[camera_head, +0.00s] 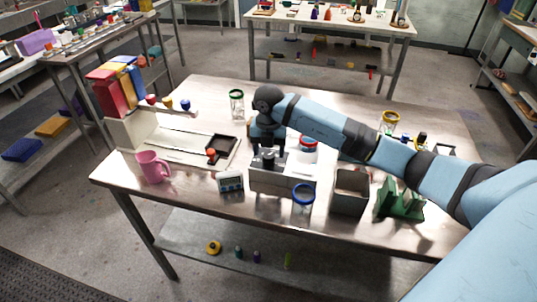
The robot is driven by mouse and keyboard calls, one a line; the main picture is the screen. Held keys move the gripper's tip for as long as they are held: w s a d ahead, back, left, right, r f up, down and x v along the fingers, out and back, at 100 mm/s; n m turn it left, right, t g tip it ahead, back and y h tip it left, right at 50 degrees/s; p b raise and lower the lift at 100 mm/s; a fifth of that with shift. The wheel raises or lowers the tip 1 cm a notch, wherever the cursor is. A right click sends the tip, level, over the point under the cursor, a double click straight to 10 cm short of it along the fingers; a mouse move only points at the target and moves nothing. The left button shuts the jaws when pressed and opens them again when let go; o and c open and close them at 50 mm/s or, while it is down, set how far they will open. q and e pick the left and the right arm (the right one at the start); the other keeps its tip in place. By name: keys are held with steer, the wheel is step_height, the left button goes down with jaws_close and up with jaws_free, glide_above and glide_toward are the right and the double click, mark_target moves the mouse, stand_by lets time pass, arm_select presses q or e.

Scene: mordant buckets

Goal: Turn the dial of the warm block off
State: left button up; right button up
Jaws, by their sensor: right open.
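The warm block seems to be the grey metal box (270,180) near the front middle of the table, with a dark cylindrical piece (268,157) standing up from its top. My right arm reaches in from the right, and my right gripper (266,147) points down just over the back of the box. It is open; whether its fingers touch anything is too small to tell. I cannot make out the dial clearly; the gripper may hide part of it. My left gripper is not in view.
A blue-rimmed jar (303,201) stands at the box's front right corner, and a small display unit (230,182) at its left. An open grey bin (350,192) and green rack (399,203) are to the right. A pink mug (152,167) stands left.

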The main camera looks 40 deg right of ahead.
steer(key=shift+f, duration=1.4)
steer(key=c, duration=0.9)
